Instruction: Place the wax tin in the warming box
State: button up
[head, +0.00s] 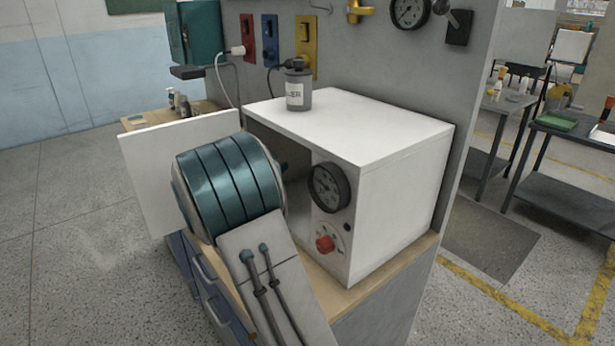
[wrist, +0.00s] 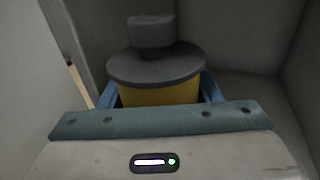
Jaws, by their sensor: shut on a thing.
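The warming box (head: 400,150) is a white cabinet with a gauge and a red knob on its front. Its door (head: 150,170) stands open on the left. The wax tin (wrist: 158,70) shows in the wrist view, with a yellow body, a wide dark grey lid and a grey knob on top. My gripper (wrist: 150,92) is shut on it, one blue finger on each side. Grey walls surround the tin, so it is inside the box's opening. In the head view my arm hides the tin and most of my gripper. The tin's base is hidden, so I cannot tell whether it touches the floor.
A grey labelled bottle (head: 298,88) stands on top of the box. The gauge (head: 329,187) and red knob (head: 325,244) sit just right of my arm. The box rests on a wood-topped cabinet (head: 365,290). In the wrist view, a pale panel (wrist: 30,90) is close on the left.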

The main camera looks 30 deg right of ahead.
jog(key=d+f, duration=0.1)
jog(key=d, duration=0.3)
jog(key=w+d+f, duration=0.1)
jog(key=d, duration=0.2)
jog(key=w+d+f+p, duration=0.1)
jog(key=d, duration=0.3)
jog(key=shift+d, duration=0.35)
notch_tip(320, 180, down, 3)
jog(key=shift+s+f, duration=0.1)
jog(key=shift+f, duration=0.1)
jog(key=shift+d+f+p, duration=0.25)
jog(key=shift+p, duration=0.15)
jog(key=shift+f, duration=0.2)
jog(key=o, duration=1.4)
